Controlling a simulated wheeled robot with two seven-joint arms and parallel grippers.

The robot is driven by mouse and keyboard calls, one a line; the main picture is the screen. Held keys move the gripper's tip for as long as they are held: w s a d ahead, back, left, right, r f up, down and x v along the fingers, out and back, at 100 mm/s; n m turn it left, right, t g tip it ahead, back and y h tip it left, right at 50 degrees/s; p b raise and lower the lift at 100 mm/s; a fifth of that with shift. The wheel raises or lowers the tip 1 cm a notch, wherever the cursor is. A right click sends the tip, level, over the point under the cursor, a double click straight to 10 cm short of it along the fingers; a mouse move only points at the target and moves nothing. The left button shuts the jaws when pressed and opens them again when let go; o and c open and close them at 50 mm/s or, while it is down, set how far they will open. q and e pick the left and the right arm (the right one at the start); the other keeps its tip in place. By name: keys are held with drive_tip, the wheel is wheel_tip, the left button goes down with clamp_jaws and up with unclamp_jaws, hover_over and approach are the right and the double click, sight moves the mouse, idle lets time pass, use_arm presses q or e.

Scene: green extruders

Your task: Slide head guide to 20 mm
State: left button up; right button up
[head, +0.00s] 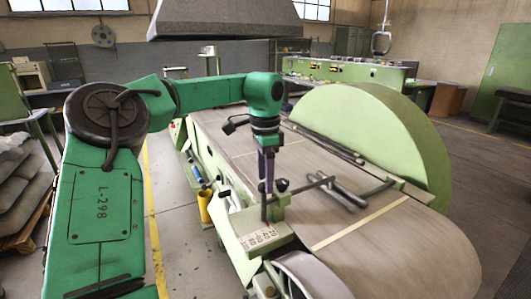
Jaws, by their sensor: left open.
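A pale green block with a white scale plate (260,238) sits at the near left edge of the long machine bed. The scale has printed numbers and red marks, too small to read surely. The head guide appears to be the small green slider (276,205) on this block, with dark knobs and a thin dark rod reaching right over the bed. My left gripper (266,188) points down from the green arm, just above and behind the scale block, beside the dark post and knob. It is open; whether its fingers touch the guide cannot be told. My right gripper is out of view.
A large light green round guard (383,130) stands right of the bed (395,250). Dark bent bars (338,190) lie over the bed. A yellow cup (204,205) hangs at the machine's left side. A grey hood (226,16) hangs above.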

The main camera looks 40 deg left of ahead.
use_arm(q)
wheel_tip(320, 180, up, 9)
drive_tip(key=shift+f, duration=0.15)
idle(0.4)
